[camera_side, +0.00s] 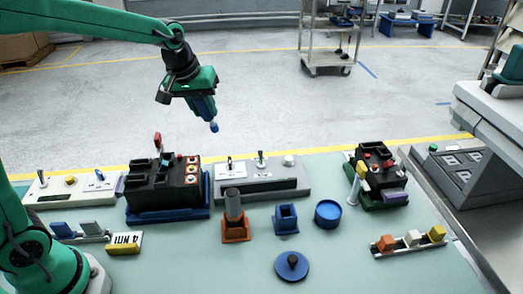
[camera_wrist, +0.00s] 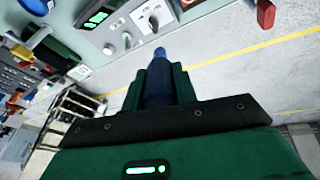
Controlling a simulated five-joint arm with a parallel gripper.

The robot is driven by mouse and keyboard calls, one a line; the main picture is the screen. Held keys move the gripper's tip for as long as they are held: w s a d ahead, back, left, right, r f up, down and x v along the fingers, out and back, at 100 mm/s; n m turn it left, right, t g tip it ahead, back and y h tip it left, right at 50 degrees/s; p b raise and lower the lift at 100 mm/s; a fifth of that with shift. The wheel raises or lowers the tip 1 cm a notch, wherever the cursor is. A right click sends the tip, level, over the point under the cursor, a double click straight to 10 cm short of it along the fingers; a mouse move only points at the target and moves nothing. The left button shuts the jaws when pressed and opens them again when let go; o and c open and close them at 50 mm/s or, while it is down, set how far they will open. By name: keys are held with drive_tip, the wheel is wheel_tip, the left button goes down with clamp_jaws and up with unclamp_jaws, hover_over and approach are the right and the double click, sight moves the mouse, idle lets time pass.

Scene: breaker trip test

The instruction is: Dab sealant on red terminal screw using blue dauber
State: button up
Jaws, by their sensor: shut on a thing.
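My gripper (camera_side: 205,105) is shut on the blue dauber (camera_side: 213,126) and holds it tilted tip-down, high above the bench. In the wrist view the dauber (camera_wrist: 158,84) lies between my jaws, its lighter blue tip pointing away and touching nothing. The larger black breaker (camera_side: 160,188) stands at left on a blue base. Small terminals sit on its right side, including a red one (camera_side: 180,156); which is the red terminal screw is hard to tell at this size. A round blue pot (camera_side: 328,214) stands open, and a knobbed blue lid (camera_side: 291,267) lies in front of it.
An empty-looking square blue holder (camera_side: 286,220) and an orange holder (camera_side: 236,232) with a grey cylinder stand mid-bench. A grey switch panel (camera_side: 262,186) is behind them. A smaller black breaker (camera_side: 376,178) stands right. The bench front between lid and coloured blocks (camera_side: 412,239) is clear.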

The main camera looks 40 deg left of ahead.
drive_tip(key=shift+s+a+r, duration=0.1)
drive_tip(key=s+a+r, duration=0.1)
drive_tip(key=s, duration=0.4)
drive_tip(key=s+a+r, duration=0.1)
drive_tip(key=s, duration=0.1)
drive_tip(key=shift+s+a+r, duration=0.2)
drive_tip(key=shift+a+r, duration=0.1)
drive_tip(key=shift+r, duration=0.05)
